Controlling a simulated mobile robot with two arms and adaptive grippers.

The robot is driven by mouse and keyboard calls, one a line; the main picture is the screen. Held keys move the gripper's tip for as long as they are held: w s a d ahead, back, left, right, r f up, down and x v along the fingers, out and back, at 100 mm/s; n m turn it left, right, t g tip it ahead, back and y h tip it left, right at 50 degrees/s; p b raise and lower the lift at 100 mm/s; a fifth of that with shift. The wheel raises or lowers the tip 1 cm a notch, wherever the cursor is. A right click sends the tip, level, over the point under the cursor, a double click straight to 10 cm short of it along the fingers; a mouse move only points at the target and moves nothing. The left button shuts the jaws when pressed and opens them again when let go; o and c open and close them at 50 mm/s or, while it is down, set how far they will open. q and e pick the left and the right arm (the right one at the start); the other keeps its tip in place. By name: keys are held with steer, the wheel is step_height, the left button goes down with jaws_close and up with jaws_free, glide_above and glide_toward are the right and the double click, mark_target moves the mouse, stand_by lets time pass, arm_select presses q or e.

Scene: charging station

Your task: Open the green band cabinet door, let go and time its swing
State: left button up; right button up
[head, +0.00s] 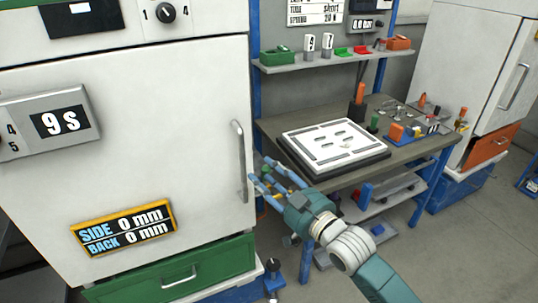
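The white cabinet door (150,140) above the green band (175,270) fills the left of the head view and looks shut. Its vertical grey bar handle (240,160) is on the door's right side. My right gripper (260,176) is just right of the handle's lower half, its blue fingers spread and pointing toward it. I see nothing between the fingers; whether a fingertip touches the handle I cannot tell. A grey display (62,122) on the door reads "9 s". A yellow-framed sign (124,228) reads side 0 mm, back 0 mm. My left gripper is not in view.
A workbench (415,150) with a white slotted plate (335,143) and small tools stands right of the cabinet, close behind my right gripper. A shelf (330,60) hangs above it. Another white cabinet (465,65) with an orange band is at the far right. Grey floor (460,240) is free at lower right.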

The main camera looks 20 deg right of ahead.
mark_target(244, 156)
steer(key=p+x, duration=0.2)
steer(key=x, duration=0.8)
steer(key=shift+w+a+p, duration=0.25)
steer(key=shift+w+p, duration=0.1)
steer(key=shift+f, duration=0.1)
jaws_close()
